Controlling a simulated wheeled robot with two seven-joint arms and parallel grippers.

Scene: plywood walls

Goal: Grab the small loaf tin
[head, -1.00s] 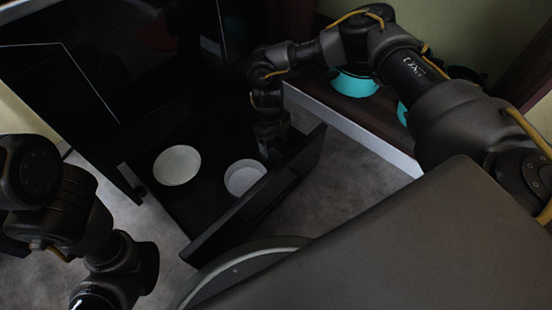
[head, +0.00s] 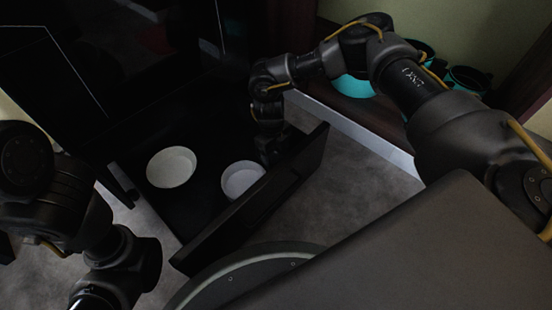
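No loaf-shaped tin can be made out. An open dark drawer (head: 215,243) holds two round white dishes. The larger dish (head: 171,167) sits at the left, and the smaller dish (head: 242,179) sits to its right, near the drawer front. My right gripper (head: 272,158) points down inside the drawer's right end, just right of the smaller dish. It is dark there, so its fingers and anything between them are unclear. My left arm shows at the lower left, but its gripper is out of the picture.
Teal pots (head: 353,86) stand on a dark wooden shelf (head: 385,122) at the back right, behind my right arm. The dark cabinet rises at the upper left. Grey floor (head: 350,190) is clear to the right of the drawer.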

